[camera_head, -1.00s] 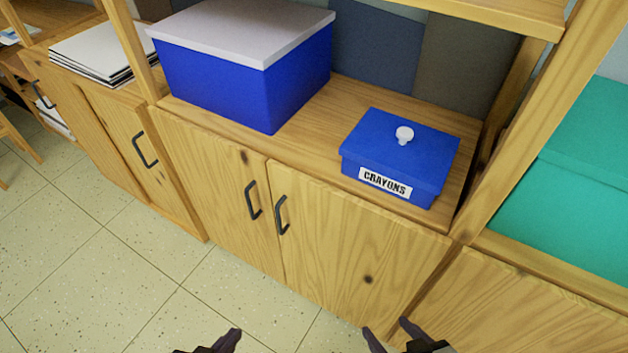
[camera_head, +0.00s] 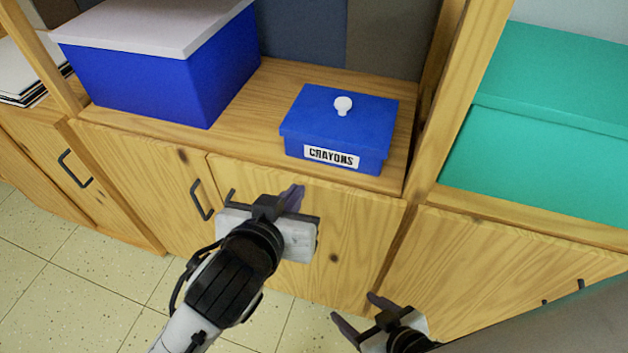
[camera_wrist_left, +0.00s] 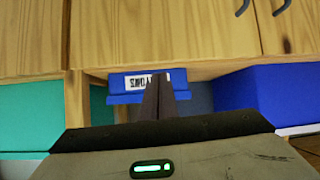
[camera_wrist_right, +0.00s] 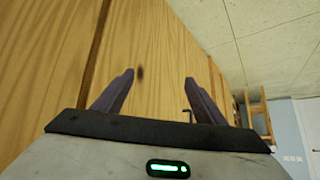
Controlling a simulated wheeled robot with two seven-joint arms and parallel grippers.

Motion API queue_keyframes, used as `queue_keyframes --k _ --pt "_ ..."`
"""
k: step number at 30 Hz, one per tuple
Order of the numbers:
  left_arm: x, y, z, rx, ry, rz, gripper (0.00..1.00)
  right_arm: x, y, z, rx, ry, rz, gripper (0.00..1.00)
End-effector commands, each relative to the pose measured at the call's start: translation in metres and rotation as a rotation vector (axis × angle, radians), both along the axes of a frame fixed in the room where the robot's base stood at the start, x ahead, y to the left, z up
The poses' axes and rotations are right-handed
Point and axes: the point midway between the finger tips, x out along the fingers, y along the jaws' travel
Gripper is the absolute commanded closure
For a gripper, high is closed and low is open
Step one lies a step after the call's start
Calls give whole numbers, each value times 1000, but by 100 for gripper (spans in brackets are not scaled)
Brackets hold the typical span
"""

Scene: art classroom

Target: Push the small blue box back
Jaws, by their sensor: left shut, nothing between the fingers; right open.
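The small blue box (camera_head: 340,127) has a white knob and a CRAYONS label. It sits on the wooden shelf near the front edge, close to the right upright. My left gripper (camera_head: 293,198) is shut and empty, in front of and below the box, apart from it in the head view. In the left wrist view the box (camera_wrist_left: 125,84) shows upside down beyond the shut fingers (camera_wrist_left: 158,95), which cover part of it. My right gripper (camera_head: 352,314) is open and empty, low in front of the cabinet door; its spread fingers (camera_wrist_right: 155,95) show in the right wrist view.
A large blue box with a white lid (camera_head: 165,75) stands left on the same shelf (camera_head: 262,110). Free shelf lies between the boxes and behind the small one. A teal box (camera_head: 545,115) is beyond the right upright (camera_head: 440,110). Cabinet doors with handles are below.

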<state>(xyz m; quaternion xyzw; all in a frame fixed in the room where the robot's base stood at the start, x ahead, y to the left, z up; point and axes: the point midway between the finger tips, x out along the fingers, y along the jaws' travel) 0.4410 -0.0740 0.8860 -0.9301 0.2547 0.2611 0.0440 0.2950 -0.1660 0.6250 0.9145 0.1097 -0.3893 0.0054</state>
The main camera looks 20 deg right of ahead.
Motion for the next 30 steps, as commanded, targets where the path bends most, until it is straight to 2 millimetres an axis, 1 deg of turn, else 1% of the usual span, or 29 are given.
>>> queue_keyframes --k 1,3,7,14,24,25,26,30 --pt "3 -13 9 2 -40 -26 100 0 0 0 0 -1 0 35" --pt "3 -26 15 1 -72 -50 100 1 0 0 0 -2 0 35" --pt "4 -37 19 0 -99 -70 100 2 0 -1 1 -4 0 35" --pt "16 -47 8 -1 -100 -72 100 4 1 -13 -1 -10 4 35" --pt "47 -67 -10 -1 -100 -72 100 8 13 -31 5 -17 24 35" --pt "49 -69 -11 -2 -99 -72 100 9 13 -31 6 -19 25 35" --pt "51 -70 -10 -1 -96 -71 100 9 14 -26 6 -18 25 35" --pt "61 -77 -15 -1 -96 -71 100 9 14 -26 6 -18 25 35"
